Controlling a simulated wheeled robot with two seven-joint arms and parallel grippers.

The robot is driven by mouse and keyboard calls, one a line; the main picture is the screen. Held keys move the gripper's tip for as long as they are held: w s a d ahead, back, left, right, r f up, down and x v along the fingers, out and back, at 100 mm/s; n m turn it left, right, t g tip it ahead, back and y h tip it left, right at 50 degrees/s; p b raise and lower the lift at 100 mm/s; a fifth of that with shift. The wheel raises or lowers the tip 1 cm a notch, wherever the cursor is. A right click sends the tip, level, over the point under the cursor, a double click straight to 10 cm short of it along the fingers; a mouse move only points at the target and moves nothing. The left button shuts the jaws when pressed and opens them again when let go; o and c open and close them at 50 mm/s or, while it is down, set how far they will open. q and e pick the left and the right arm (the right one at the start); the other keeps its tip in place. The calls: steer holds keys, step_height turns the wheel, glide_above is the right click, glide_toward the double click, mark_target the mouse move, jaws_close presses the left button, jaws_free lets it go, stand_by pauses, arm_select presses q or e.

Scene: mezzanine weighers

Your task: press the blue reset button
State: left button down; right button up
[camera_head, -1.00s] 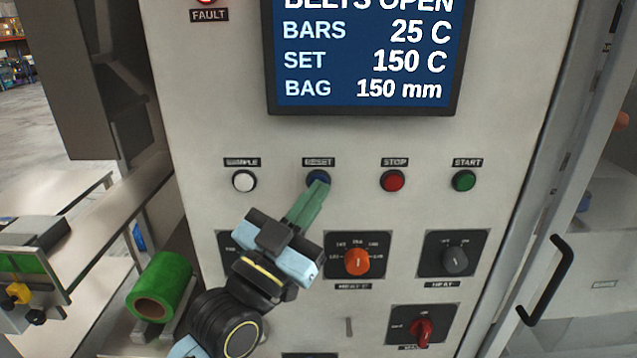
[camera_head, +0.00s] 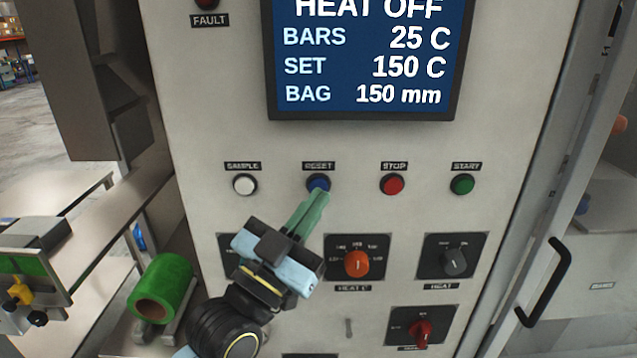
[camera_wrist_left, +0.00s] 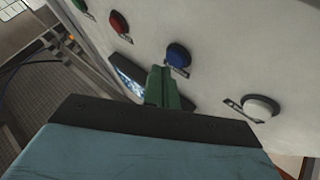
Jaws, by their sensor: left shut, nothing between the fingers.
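The blue reset button (camera_head: 318,183) sits under its RESET label on the pale panel, between the white and red buttons. It also shows in the left wrist view (camera_wrist_left: 178,56), uncovered. My left gripper (camera_head: 322,196) is shut and empty, its green fingers pointing up at the panel just below the button. In the left wrist view the fingertips (camera_wrist_left: 160,72) are beside the blue button, with a small gap between. The screen (camera_head: 365,60) reads HEAT OFF, 25 C, 150 C and 150 mm. My right gripper is not in view.
The white sample button (camera_head: 244,185), red stop button (camera_head: 392,185) and green start button (camera_head: 462,185) share the row. Below are an orange heat knob (camera_head: 357,263), a black knob (camera_head: 455,262) and a red knob (camera_head: 420,333). A green roll (camera_head: 165,282) is at lower left.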

arm_select(q)
steer(key=shift+s, duration=0.1)
steer(key=s+p, duration=0.2)
steer(key=s, duration=0.3)
stand_by(0.5)
stand_by(0.4)
